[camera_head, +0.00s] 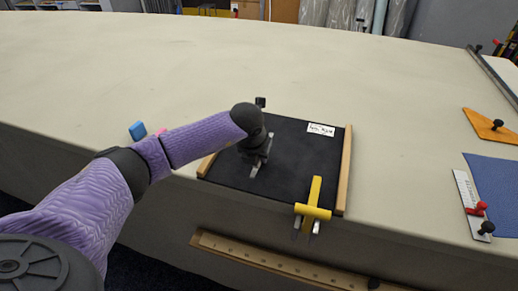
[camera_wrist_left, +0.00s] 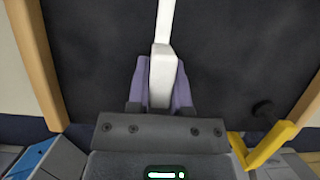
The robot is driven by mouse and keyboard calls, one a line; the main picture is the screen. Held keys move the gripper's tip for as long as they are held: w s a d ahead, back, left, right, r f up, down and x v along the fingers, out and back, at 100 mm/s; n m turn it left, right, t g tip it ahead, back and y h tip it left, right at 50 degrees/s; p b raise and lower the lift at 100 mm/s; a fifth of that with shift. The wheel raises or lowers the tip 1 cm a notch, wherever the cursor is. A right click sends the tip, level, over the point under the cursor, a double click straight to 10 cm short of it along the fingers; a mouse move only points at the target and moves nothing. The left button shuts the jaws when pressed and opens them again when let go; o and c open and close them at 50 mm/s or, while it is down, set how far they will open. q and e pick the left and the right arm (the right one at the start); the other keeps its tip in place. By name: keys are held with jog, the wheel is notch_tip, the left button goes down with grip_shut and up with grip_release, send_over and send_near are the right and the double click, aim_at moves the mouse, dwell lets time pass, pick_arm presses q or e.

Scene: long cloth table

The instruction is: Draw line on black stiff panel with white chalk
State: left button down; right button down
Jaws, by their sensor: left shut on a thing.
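The black panel (camera_head: 295,150) lies flat on the table near its front edge, with light wooden strips along both sides. It fills most of the left wrist view (camera_wrist_left: 230,60). My left gripper (camera_head: 256,168) is over the panel's left half, pointing down. It is shut on the white chalk (camera_wrist_left: 163,75), which sits between its purple-sided fingers. A narrower white strip (camera_wrist_left: 166,20) runs from the chalk to the top of the wrist view. It looks like a line on the panel, but the head view does not show it clearly. My right gripper is out of view.
A yellow clamp (camera_head: 314,200) grips the panel's front edge. A white label (camera_head: 321,129) is on the panel's far right. A blue block (camera_head: 137,131) and a pink piece lie left of the panel. An orange triangle (camera_head: 490,126), ruler (camera_head: 470,205) and blue sheet are at far right.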

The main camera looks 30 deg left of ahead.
aim_at(249, 184)
pick_arm(q)
jog(key=shift+s+d+r+p, duration=0.1)
jog(key=shift+s+d+p, duration=0.05)
jog(key=shift+s+p, duration=0.45)
jog(key=shift+s, duration=0.3)
jog(key=shift+s+d+p, duration=0.25)
jog(key=shift+s+p, duration=0.45)
jog(key=shift+p, duration=0.1)
jog(key=shift+s, duration=0.25)
jog(key=shift+s+d+p, duration=0.1)
jog(key=shift+s+p, duration=0.25)
jog(key=shift+p, duration=0.1)
jog(key=shift+s+d+p, duration=0.15)
jog(key=shift+s+p, duration=0.25)
jog(key=shift+s, duration=0.35)
jog(key=shift+s+d+p, duration=0.15)
jog(key=shift+s+p, duration=0.35)
jog(key=shift+s, duration=0.3)
